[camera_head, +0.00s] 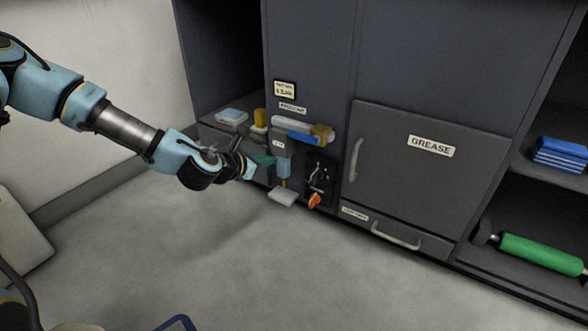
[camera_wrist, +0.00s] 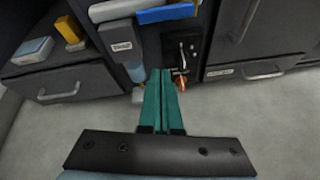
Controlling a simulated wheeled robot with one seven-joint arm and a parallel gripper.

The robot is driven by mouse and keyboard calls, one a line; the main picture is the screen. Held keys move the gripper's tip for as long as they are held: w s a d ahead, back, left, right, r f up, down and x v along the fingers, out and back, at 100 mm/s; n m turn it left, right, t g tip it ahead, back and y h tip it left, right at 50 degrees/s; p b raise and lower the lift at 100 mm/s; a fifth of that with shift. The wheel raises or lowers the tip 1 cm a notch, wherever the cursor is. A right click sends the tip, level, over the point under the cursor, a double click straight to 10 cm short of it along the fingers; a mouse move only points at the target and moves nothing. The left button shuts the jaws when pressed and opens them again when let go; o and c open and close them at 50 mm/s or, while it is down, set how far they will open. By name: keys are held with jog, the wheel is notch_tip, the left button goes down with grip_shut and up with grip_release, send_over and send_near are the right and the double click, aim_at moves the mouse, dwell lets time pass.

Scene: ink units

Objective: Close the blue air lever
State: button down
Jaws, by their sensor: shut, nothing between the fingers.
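The blue air lever (camera_head: 303,138) is on the cabinet front, just below a pale grey pipe (camera_head: 290,126) and beside a brass fitting (camera_head: 322,133). It lies roughly along the pipe. In the wrist view the blue lever (camera_wrist: 165,13) is at the top, beyond my fingertips. My gripper (camera_head: 268,160) is shut and empty, with its teal fingers together. It is in front of the cabinet, below and left of the lever, and appears apart from it. The fingers (camera_wrist: 160,72) point toward the cabinet in the wrist view.
A black panel (camera_head: 321,172) with an orange-red knob (camera_head: 315,201) is right of my gripper. A small grey tray (camera_head: 283,197) sits below. The GREASE door (camera_head: 420,180) has a protruding handle. A yellow block (camera_head: 260,118) is on the left shelf. The floor in front is clear.

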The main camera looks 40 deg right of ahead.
aim_at(304, 137)
jog(key=d+f+n+b, duration=0.1)
jog(key=d+n+h, duration=0.1)
jog(key=n, duration=0.1)
jog(key=shift+d+f+t+b, duration=0.25)
jog(key=shift+f+t+b, duration=0.15)
jog(key=f+b+x, duration=0.1)
jog(key=b+x, duration=0.4)
jog(key=x, duration=0.6)
jog(key=shift+s+a+r+b, duration=0.1)
jog(key=shift+a+r+b, duration=0.05)
jog(key=shift+r, duration=0.7)
jog(key=shift+a+r+b, duration=0.2)
jog(key=shift+r, duration=0.7)
jog(key=shift+a+r+b, duration=0.15)
jog(key=shift+r, duration=0.7)
jog(key=shift+r, duration=0.1)
